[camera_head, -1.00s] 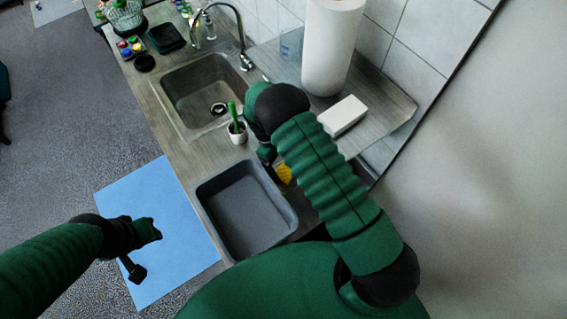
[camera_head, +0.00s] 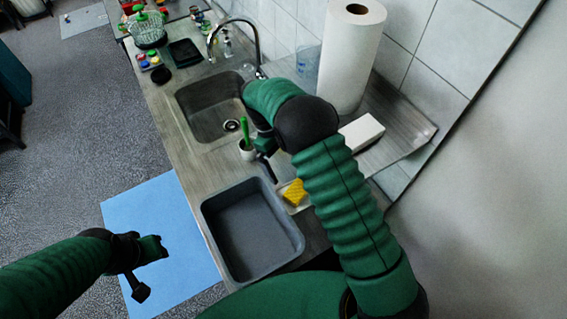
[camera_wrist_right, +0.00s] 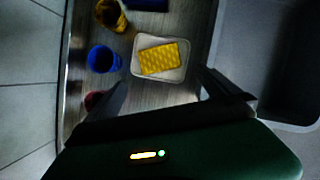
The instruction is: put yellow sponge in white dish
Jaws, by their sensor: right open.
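The yellow sponge (camera_wrist_right: 160,57) lies flat within the rim of the white dish (camera_wrist_right: 143,73) in the right wrist view. In the head view the sponge (camera_head: 294,193) shows beside my right forearm, which hides part of the dish (camera_head: 290,209). My right gripper (camera_wrist_right: 163,82) is open, with its two dark fingers apart on the near side of the dish and nothing between them. In the head view it is the dark shape (camera_head: 268,158) left of the forearm. My left gripper (camera_head: 148,252) is over the blue mat, and its jaws are too unclear to read.
A grey tub (camera_head: 252,232) stands left of the dish. A sink (camera_head: 212,108), a white pot with a green brush (camera_head: 246,147), a paper roll (camera_head: 350,55) and a white block (camera_head: 361,132) are farther back. A blue cup (camera_wrist_right: 102,59) and a yellow cup (camera_wrist_right: 110,15) stand near the dish.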

